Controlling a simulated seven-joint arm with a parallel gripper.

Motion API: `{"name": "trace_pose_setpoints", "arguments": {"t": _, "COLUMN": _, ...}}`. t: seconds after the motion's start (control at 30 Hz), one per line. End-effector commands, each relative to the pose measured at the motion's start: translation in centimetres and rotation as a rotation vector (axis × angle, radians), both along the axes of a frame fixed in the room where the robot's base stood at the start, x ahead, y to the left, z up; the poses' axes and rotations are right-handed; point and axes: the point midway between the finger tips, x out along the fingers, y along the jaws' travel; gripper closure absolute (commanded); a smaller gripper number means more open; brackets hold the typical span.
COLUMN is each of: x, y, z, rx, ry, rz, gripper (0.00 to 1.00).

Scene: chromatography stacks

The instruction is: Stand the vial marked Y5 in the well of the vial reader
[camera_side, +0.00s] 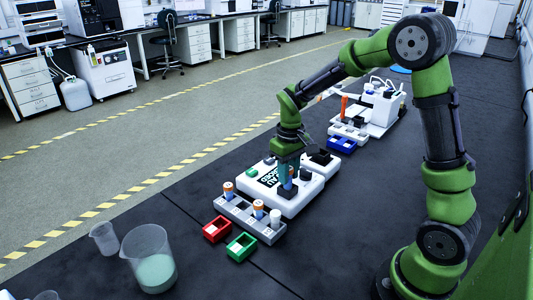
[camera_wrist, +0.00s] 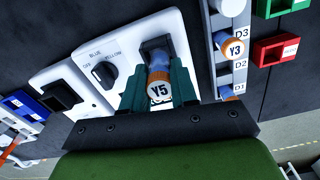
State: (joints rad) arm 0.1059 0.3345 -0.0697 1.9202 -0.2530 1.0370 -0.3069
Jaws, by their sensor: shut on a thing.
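The vial marked Y5 (camera_wrist: 159,91) has an orange and white body with a blue part, and its label faces the wrist camera. My gripper (camera_wrist: 160,95) is shut on it, one teal finger on each side. In the side view my gripper (camera_side: 289,172) points down over the white vial reader (camera_side: 300,197). The vial is at the reader's dark well block (camera_wrist: 153,47). I cannot tell whether its base rests on the well's floor. The reader also shows a knob (camera_wrist: 102,74) marked OFF, BLUE and YELLOW.
A grey rack (camera_side: 236,212) with several vials, one marked Y3 (camera_wrist: 233,48), stands beside the reader. Red (camera_side: 216,229) and green (camera_side: 241,247) trays lie in front. A blue tray (camera_side: 341,145) and a white machine (camera_side: 380,108) are behind. Beakers (camera_side: 152,262) stand at the lower left.

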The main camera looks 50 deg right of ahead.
Motion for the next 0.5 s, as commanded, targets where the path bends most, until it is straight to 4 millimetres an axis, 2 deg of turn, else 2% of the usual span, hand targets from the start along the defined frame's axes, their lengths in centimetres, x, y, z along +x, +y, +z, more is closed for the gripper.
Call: {"name": "trace_pose_setpoints", "arguments": {"t": 0.5, "x": -0.04, "y": 0.02, "z": -1.08, "rx": 0.001, "ry": 0.001, "rz": 0.000, "gripper": 1.00}}
